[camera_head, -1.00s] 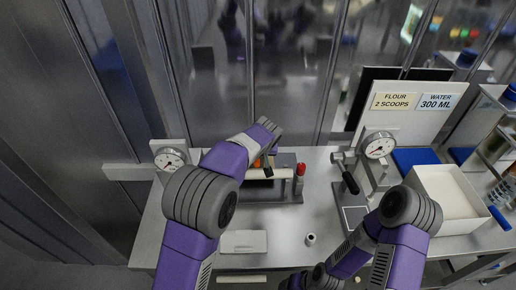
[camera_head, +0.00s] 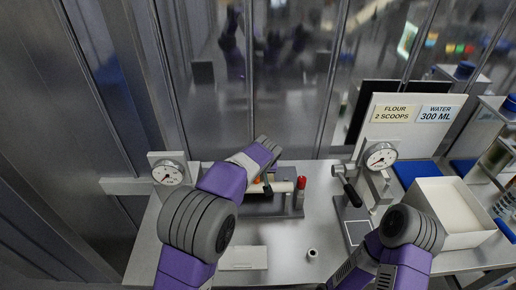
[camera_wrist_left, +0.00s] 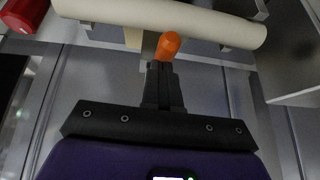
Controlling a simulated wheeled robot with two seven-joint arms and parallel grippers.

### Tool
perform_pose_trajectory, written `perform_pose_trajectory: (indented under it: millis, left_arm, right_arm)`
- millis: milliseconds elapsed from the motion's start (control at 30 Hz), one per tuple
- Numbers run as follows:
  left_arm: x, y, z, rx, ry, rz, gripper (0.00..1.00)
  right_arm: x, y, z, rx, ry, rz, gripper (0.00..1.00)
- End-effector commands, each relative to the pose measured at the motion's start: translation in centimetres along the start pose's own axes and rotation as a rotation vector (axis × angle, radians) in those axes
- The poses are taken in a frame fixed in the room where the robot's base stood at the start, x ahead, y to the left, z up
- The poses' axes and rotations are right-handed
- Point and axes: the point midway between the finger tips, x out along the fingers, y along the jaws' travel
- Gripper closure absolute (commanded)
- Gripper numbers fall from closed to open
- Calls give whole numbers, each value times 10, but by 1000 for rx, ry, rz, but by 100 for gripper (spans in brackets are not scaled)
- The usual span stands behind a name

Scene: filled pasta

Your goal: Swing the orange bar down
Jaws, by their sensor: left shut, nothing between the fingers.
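The orange bar (camera_wrist_left: 168,45) is a short rounded piece in the left wrist view, just beyond my left fingertips and below a cream roller (camera_wrist_left: 165,15). In the head view a little orange (camera_head: 258,179) shows beside my left wrist. My left gripper (camera_wrist_left: 162,68) is shut and empty, its tips at or very close to the bar's near end. I cannot tell whether they touch. In the head view the gripper (camera_head: 267,185) is partly hidden by its own wrist. My right arm enters at lower right; its gripper is out of view.
A red-topped post (camera_head: 301,183) stands right of the roller device. Dial gauges stand on the left (camera_head: 168,173) and right (camera_head: 381,157). A pale plate (camera_head: 244,258) and small cylinder (camera_head: 312,253) lie in front. A white open box (camera_head: 447,238) is at right.

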Motion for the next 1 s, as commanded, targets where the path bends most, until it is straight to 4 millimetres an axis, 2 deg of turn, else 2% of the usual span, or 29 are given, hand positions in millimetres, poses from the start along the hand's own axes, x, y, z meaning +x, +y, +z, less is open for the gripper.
perform_pose_trajectory:
  millis: [133, 267, 467, 567, 800, 1000]
  left_arm:
    - [2, 0, 4, 2, -14, -5, 100]
    - [-8, 0, -2, 1, -11, -5, 100]
    - [-39, 2, -23, -5, -3, -4, 100]
    - [-62, 3, -18, -4, 1, 1, 100]
    - [-110, 3, -14, -4, 1, -1, 100]
    - [-130, 2, -12, -6, -1, -3, 100]
  right_arm:
    - [-1, 0, 0, 0, 0, 0, 29]
    - [-9, -3, 0, 0, 0, 0, 29]
    - [-33, -12, 2, 0, 0, 0, 29]
    - [-26, -10, 1, 0, 0, 0, 29]
    - [-25, -9, 1, 0, -1, 0, 29]
    - [-25, -9, 1, 0, 0, 0, 29]
